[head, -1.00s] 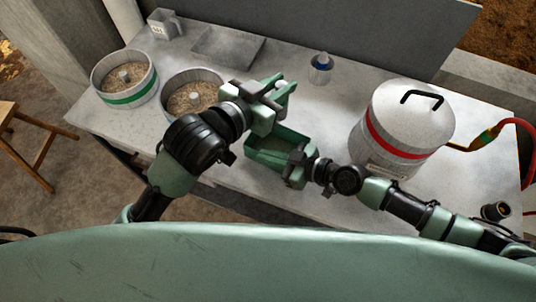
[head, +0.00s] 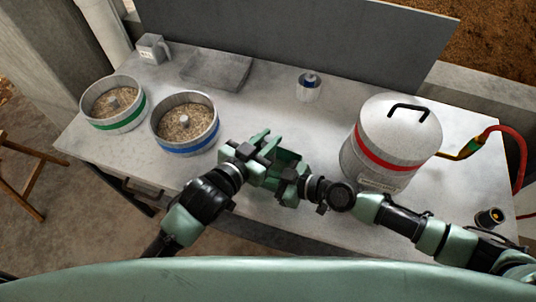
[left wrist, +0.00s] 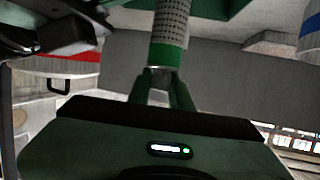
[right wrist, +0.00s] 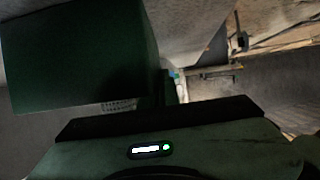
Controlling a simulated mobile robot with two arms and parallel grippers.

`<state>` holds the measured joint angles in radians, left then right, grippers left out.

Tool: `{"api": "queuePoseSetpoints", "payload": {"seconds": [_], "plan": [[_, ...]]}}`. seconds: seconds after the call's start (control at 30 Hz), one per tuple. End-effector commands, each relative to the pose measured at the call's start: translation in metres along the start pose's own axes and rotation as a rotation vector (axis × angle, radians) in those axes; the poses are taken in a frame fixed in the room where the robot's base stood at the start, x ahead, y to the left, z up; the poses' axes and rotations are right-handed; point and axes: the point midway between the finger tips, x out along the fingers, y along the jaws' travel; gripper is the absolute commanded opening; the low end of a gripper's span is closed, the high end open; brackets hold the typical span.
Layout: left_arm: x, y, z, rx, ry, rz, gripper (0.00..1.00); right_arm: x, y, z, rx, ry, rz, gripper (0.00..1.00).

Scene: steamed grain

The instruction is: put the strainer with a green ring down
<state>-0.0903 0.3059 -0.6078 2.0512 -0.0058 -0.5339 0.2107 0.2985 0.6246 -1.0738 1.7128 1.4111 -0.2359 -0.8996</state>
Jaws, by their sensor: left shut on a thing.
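The strainer with a green ring (left wrist: 169,35) shows in the left wrist view as a perforated grey tube with a green band near its end. My left gripper (left wrist: 165,85) is shut on that end. In the head view my left gripper (head: 268,146) is over the front of the table, close to a green container, and hides most of the strainer. My right gripper (head: 291,187) is at the near side of the green container (head: 290,156), which fills the upper left of the right wrist view (right wrist: 80,55). Its fingers look shut on the container's edge. The container's contents are hidden.
Pans of grain with a green band (head: 113,104) and a blue band (head: 185,124) stand at left. A shallow grey tray (head: 216,70), a jug (head: 151,48) and a small blue-ringed pot (head: 308,86) are behind. A red-banded lidded boiler (head: 391,143) stands right. The middle table is clear.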

Motion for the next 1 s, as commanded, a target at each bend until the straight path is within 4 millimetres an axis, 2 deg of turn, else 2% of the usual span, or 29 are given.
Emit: {"api": "queuePoseSetpoints", "payload": {"seconds": [0.07,0.23,0.43,0.87,0.9,0.97,1.0], "plan": [[0.004,0.000,0.013,-0.002,-0.002,0.000,0.00,0.000,0.000,0.000,0.000,0.000,0.000,0.00],[0.009,0.000,0.027,-0.001,0.000,0.000,0.00,0.000,0.000,0.000,0.000,0.000,0.000,0.00],[0.017,0.000,0.054,-0.002,0.000,0.000,0.00,0.000,0.000,0.000,0.000,0.000,0.000,0.00],[0.019,0.000,0.061,-0.001,0.002,0.000,0.00,0.000,0.000,0.000,0.000,0.001,0.000,0.00],[0.019,0.000,0.062,-0.001,0.001,0.000,0.26,0.000,0.000,0.000,0.000,0.001,0.000,0.00],[0.019,0.000,0.062,-0.001,0.001,0.000,0.42,0.000,0.000,0.000,0.000,0.001,0.000,0.00],[0.019,0.000,0.062,-0.001,0.001,0.000,0.42,0.000,0.000,0.000,0.000,0.001,0.000,0.00]]}}
